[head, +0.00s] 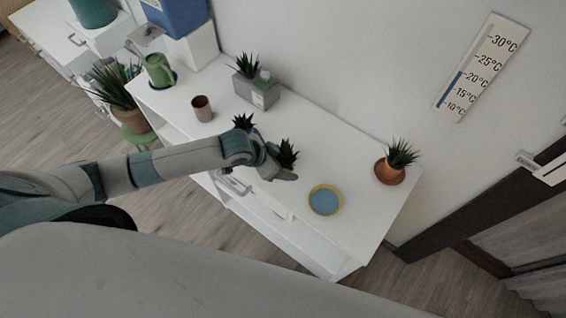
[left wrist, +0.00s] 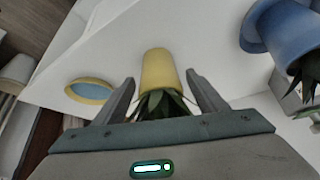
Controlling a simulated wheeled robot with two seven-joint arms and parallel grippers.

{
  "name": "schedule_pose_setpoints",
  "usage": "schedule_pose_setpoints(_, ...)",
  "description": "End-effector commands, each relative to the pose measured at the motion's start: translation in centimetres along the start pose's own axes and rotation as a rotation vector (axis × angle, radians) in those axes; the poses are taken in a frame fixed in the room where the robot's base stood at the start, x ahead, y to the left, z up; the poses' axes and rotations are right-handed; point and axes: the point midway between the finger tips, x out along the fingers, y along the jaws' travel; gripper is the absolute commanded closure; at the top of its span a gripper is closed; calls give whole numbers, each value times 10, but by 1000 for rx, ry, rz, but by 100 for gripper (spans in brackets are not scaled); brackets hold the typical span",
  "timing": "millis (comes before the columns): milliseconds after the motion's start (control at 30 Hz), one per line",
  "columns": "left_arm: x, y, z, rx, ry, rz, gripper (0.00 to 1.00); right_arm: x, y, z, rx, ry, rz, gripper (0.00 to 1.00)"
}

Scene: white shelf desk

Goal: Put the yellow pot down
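The yellow pot (left wrist: 160,68) shows in the left wrist view, with dark green leaves at the end nearest my gripper. My left gripper (left wrist: 160,78) is open, with one finger on each side of the pot and small gaps between. In the head view my left gripper (head: 284,175) is over the desk beside the dark spiky plant (head: 288,152); the pot is hidden there. I cannot tell whether the pot's base touches the desk. A yellow-rimmed saucer with a blue inside (head: 325,200) lies to the right and also shows in the left wrist view (left wrist: 88,91). My right gripper is not in view.
A blue pot (left wrist: 285,32) is close by on the right in the wrist view. Desk around the saucer is clear.

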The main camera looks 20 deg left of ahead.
Motion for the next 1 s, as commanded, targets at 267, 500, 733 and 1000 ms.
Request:
schedule_pose_setpoints(267, -5, -1, -1, 0, 0, -1, 34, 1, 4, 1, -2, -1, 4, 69)
schedule_pose_setpoints(500, -28, 0, 0, 1, 1, 0, 34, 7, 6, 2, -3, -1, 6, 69)
schedule_pose_setpoints(733, -65, 0, 0, 2, 1, 0, 34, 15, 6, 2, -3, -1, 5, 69)
schedule_pose_setpoints(1000, -106, -1, -1, 1, 1, -1, 34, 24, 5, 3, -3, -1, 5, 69)
